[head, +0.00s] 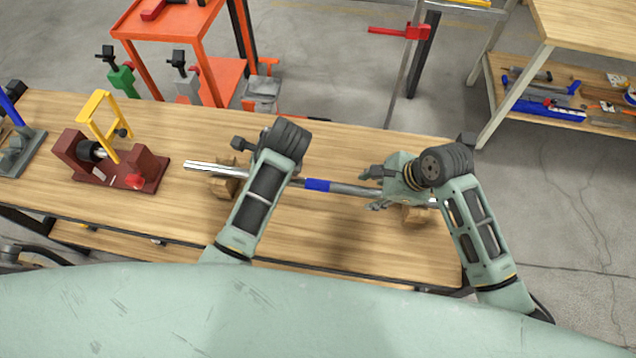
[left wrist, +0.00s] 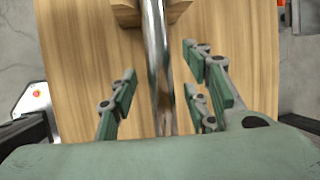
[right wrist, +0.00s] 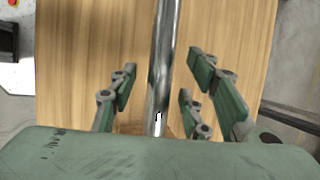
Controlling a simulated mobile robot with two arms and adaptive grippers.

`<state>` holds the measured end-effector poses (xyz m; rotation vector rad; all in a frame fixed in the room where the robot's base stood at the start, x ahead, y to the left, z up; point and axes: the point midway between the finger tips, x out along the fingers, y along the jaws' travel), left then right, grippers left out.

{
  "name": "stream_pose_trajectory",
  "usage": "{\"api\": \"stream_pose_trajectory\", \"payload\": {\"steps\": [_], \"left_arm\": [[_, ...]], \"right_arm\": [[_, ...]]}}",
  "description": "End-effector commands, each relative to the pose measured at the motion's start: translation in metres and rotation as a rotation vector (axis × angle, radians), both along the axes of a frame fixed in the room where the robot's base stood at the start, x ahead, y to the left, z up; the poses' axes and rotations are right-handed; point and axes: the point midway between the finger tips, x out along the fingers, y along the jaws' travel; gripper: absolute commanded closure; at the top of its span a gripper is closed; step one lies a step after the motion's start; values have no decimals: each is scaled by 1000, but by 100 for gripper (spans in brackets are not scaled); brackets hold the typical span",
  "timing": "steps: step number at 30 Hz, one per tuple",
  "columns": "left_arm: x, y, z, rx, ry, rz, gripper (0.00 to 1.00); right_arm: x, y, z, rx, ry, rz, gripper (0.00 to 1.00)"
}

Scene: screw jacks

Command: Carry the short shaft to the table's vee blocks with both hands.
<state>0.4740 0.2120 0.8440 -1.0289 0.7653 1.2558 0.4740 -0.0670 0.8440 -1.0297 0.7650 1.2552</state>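The short shaft (head: 346,189), a bright metal bar with a blue band, lies across the wooden table, over two wooden vee blocks, the left one (head: 223,184) and the right one (head: 416,215). Whether it touches both is hard to tell. My right gripper (head: 372,190) is open at the shaft's right part. In the right wrist view (right wrist: 160,72) the shaft passes between its spread fingers with gaps on both sides. My left gripper (left wrist: 158,75) is also open, with the shaft between its fingers, apart from them. In the head view my left wrist hides most of it.
A dark red fixture (head: 112,166) with a yellow handle stands on the table's left part, with a blue-handled tool (head: 20,145) beyond it. An orange cart (head: 172,28) stands behind. A workbench (head: 590,40) with a tool shelf is at the right. The table's middle front is clear.

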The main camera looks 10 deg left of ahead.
Motion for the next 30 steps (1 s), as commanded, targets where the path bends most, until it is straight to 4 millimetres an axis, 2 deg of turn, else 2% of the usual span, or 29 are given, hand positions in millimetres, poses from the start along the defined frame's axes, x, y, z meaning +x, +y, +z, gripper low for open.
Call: {"api": "stream_pose_trajectory", "payload": {"steps": [2, 14, 30], "left_arm": [[0, 0, 0, 0, 0, 0, 65], [0, 0, 0, 0, 0, 0, 100], [0, 0, 1, 0, 0, 1, 100]], "right_arm": [[0, 0, 0, 0, 0, 0, 65], [0, 0, 0, 0, 0, 0, 100], [0, 0, 0, 0, -1, 0, 100]]}}
